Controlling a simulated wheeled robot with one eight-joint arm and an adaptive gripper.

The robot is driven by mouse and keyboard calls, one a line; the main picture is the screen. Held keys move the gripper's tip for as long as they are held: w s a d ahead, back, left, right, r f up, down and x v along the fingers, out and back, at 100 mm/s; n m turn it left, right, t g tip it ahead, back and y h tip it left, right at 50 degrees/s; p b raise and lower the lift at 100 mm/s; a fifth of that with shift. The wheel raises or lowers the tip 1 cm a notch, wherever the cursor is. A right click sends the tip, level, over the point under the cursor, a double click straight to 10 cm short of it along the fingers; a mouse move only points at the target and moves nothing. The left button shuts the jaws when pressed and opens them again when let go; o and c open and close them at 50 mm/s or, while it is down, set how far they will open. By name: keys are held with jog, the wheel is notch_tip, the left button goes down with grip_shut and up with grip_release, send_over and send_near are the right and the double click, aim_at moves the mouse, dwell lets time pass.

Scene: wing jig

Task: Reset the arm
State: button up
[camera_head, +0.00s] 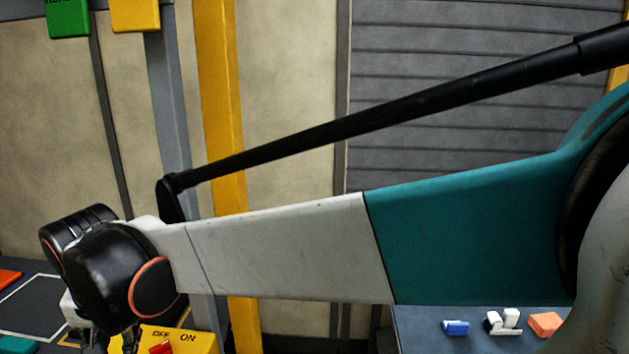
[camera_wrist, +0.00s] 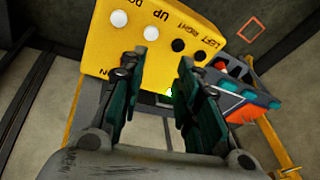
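My arm stretches across the head view from the right to the lower left, where its black wrist sits. In the wrist view my gripper (camera_wrist: 158,75) has its two dark green fingers apart, with nothing held between them. Beyond the fingertips is a yellow control box (camera_wrist: 215,50) with white and black round buttons and UP and LEFT RIGHT lettering. Whether a finger touches it I cannot tell. In the head view a yellow box (camera_head: 205,343) marked OFF and ON, with a red switch (camera_head: 161,348), shows partly behind my wrist. My fingers are mostly hidden there.
A yellow post (camera_head: 220,110) stands behind my arm. A dark surface at lower right holds blue (camera_head: 455,328), white (camera_head: 503,322) and orange (camera_head: 545,324) pieces. A dark table (camera_head: 40,315) is at left. A tray (camera_wrist: 240,92) with coloured parts lies right of the control box.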

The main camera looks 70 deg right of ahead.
jog(key=s+a+f+n+t+y+b, duration=0.1)
jog(key=s+a+f+n+t+b, duration=0.1)
jog(key=s+n, duration=0.5)
notch_tip(320, 180, down, 3)
jog(key=a+n+t, duration=0.1)
jog(key=a+n, duration=0.2)
jog(key=shift+s+r+n+t, duration=0.2)
jog(key=shift+s+n+t, duration=0.1)
jog(key=shift+n, duration=0.1)
jog(key=shift+c, duration=0.2)
